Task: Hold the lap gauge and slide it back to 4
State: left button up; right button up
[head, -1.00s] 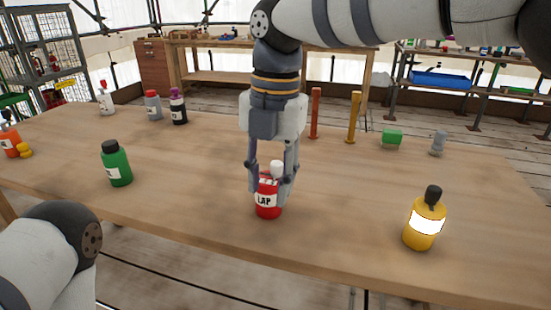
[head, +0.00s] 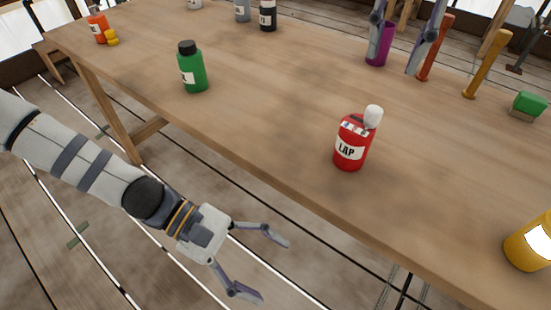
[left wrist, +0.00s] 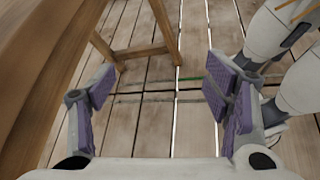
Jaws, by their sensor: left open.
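The lap gauge is a red bottle (head: 350,148) labelled LAP with a white knob at its top right. It stands upright near the table's front edge in the head view, with no gripper touching it. A row of small marks shows on its upper front, too small to read. My left gripper (head: 272,270) is open and empty, below the table's front edge and left of the bottle. In the left wrist view its pads (left wrist: 158,95) are apart over the floor. My right gripper (head: 392,66) is behind the bottle, fingers apart, partly cut off by the top edge.
A purple cup (head: 384,42) stands by the right gripper's fingers. A red post (head: 435,48), an orange post (head: 487,63) and a green block (head: 529,104) are further right. A green bottle (head: 191,68) stands left, a yellow bottle (head: 530,244) right. The table (head: 270,110) between is clear.

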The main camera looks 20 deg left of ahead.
pick_arm(q)
jog(key=w+a+r+n+t+h, duration=0.3)
jog(key=w+a+r+t, duration=0.1)
jog(key=w+r, duration=0.5)
jog(key=n+t, duration=0.4)
jog(key=n, duration=0.3)
send_near(357, 135)
jog(key=w+f, duration=0.1)
jog(key=w+a+f, duration=0.1)
jog(key=f, duration=0.1)
jog(key=shift+a, duration=0.2)
jog(key=x, duration=1.2)
jog(key=shift+r, duration=0.2)
jog(key=shift+a, duration=0.1)
